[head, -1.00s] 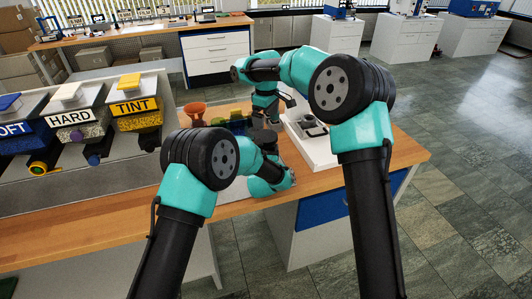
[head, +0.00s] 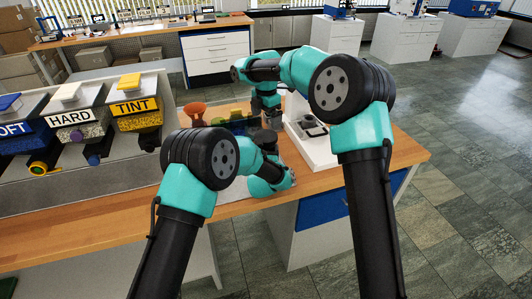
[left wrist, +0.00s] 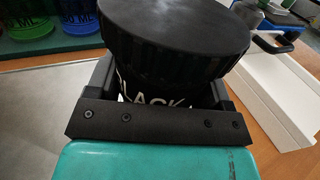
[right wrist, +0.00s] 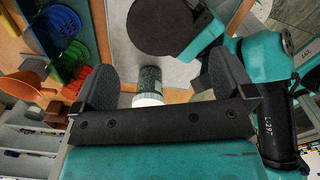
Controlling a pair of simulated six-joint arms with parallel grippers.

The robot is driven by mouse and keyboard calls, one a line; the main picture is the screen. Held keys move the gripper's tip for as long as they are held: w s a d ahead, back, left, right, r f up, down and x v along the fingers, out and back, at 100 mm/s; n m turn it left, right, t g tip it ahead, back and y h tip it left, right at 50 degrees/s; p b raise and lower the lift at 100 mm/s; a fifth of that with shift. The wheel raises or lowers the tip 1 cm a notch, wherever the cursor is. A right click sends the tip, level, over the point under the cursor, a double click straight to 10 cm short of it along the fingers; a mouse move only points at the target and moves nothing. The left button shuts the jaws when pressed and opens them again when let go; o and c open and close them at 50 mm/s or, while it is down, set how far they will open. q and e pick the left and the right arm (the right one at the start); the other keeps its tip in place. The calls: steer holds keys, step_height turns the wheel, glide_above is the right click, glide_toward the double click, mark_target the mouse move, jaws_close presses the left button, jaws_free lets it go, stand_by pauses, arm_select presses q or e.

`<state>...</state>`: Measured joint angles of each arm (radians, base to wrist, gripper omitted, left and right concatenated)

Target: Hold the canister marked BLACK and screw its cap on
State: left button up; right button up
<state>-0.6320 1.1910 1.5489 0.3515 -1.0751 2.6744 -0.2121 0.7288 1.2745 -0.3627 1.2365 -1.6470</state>
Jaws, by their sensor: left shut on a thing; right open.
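The canister marked BLACK (left wrist: 150,90) stands between the fingers of my left gripper (left wrist: 155,95) in the left wrist view; part of its white lettering shows. A wide black cap (left wrist: 175,35) sits over its top; I cannot tell how far it is threaded. In the right wrist view a black disc (right wrist: 165,25), which looks like this cap, lies beyond the fingers beside a teal part of my left arm. My right gripper (right wrist: 157,80) is open and empty; it also points down in the head view (head: 272,118).
A speckled jar with a white rim (right wrist: 148,88) shows between and beyond my right fingers. An orange funnel (head: 194,110) and coloured cups (right wrist: 72,55) stand nearby. A white press base (head: 318,150) is at the right. Hoppers marked HARD (head: 75,117) and TINT (head: 134,107) stand left.

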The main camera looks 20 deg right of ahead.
mark_target(266, 136)
stand_by(0.4)
steer(key=shift+f, duration=4)
